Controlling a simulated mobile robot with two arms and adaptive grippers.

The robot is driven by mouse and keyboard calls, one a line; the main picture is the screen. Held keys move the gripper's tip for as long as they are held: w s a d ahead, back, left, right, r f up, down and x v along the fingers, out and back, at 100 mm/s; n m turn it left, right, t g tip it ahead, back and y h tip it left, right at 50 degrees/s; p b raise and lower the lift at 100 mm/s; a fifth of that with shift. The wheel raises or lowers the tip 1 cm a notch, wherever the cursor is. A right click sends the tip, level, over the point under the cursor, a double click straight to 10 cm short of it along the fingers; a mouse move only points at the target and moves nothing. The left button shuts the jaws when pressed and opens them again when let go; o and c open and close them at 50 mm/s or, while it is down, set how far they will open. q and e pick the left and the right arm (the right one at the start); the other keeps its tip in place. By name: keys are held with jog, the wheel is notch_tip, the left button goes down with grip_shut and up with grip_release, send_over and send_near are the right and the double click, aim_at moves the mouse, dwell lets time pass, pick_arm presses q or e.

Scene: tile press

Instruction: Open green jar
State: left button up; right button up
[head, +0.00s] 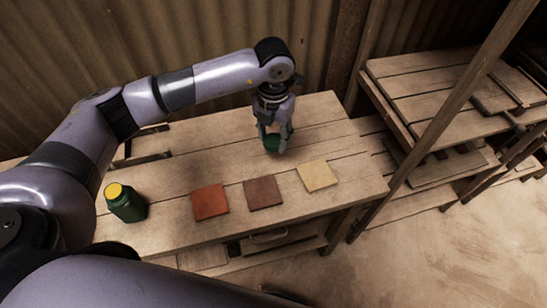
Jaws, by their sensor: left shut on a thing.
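My left gripper (275,138) reaches down over the back right part of the wooden table. It is shut on a dark green thing (271,143), which looks like a green jar or its lid. The fingers hide much of it, and I cannot tell whether it touches the tabletop. A green jar (128,208) with a yellow lid (115,190) stands upright at the table's left end, well apart from the gripper. My right gripper is not in view.
Three square tiles lie in a row near the front of the table (190,160): red-orange (210,202), brown (262,192) and pale yellow (317,175). Wooden shelves (430,90) and a slanting post stand to the right. A corrugated wall is behind. The tabletop between jar and gripper is clear.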

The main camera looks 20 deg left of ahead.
pick_arm(q)
jog(key=p, duration=0.1)
send_over(274, 167)
notch_tip(274, 167, down, 7)
jog(key=shift+s+f, duration=0.1)
notch_tip(274, 167, down, 4)
jog(key=shift+r+p, duration=0.25)
jog(key=shift+p, duration=0.1)
jog(key=shift+f, duration=0.35)
jog(key=shift+f, duration=0.15)
jog(key=o, duration=1.3)
